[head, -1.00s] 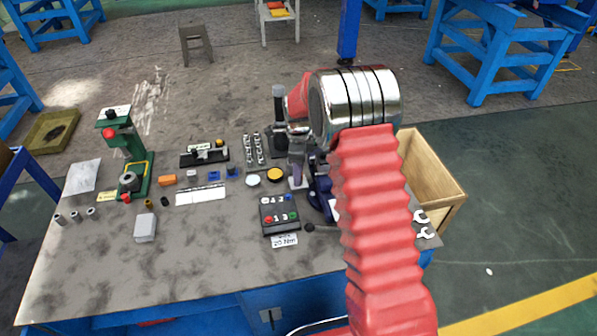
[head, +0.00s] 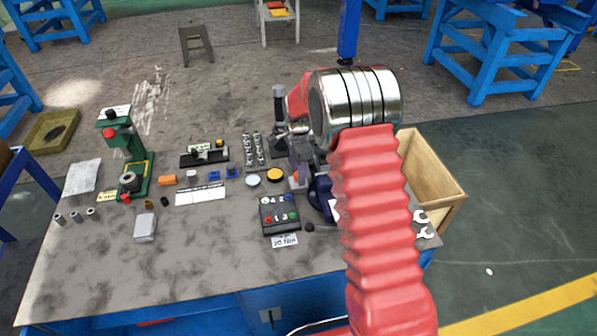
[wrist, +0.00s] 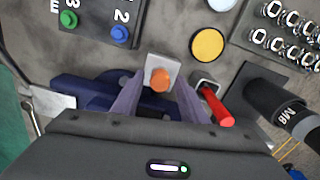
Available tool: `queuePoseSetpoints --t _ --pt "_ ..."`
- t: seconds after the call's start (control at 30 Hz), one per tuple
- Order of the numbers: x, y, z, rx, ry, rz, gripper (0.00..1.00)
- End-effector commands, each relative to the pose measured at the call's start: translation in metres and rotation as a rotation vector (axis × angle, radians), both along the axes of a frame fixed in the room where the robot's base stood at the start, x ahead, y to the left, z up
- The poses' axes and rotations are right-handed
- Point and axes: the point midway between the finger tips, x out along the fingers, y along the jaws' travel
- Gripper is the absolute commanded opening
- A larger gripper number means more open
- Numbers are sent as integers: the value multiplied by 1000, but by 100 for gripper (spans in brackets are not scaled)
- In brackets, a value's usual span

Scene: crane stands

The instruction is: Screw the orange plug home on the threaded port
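The orange plug (wrist: 161,80) shows in the wrist view as a round orange end in front of a pale grey block (wrist: 168,62). The block sits at the dark blue vise (wrist: 75,90). Whether the plug is seated on the threaded port cannot be told; the threads are hidden. My gripper (wrist: 161,85) has its two purple fingers apart, one on each side of the plug, with a visible gap to it. In the head view, a small orange spot (head: 294,178) shows beside the vise (head: 320,196); my arm hides most of the gripper.
A red-handled tool (wrist: 217,106) and a black cylinder marked M8 (wrist: 282,105) stand right of the fingers. A yellow disc (wrist: 207,44) and a button box (wrist: 95,18) lie beyond. A wooden crate (head: 447,190) stands right; the bench front is mostly clear.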

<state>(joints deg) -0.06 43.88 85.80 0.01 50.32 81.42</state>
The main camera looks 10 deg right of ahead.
Motion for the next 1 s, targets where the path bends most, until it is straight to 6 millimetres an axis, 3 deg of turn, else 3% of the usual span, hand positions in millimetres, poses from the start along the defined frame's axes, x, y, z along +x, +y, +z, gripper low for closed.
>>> queuePoseSetpoints --t 0.37,1.0 --pt "0 0 0 0 0 26 40" --pt "0 0 0 0 0 451 40"
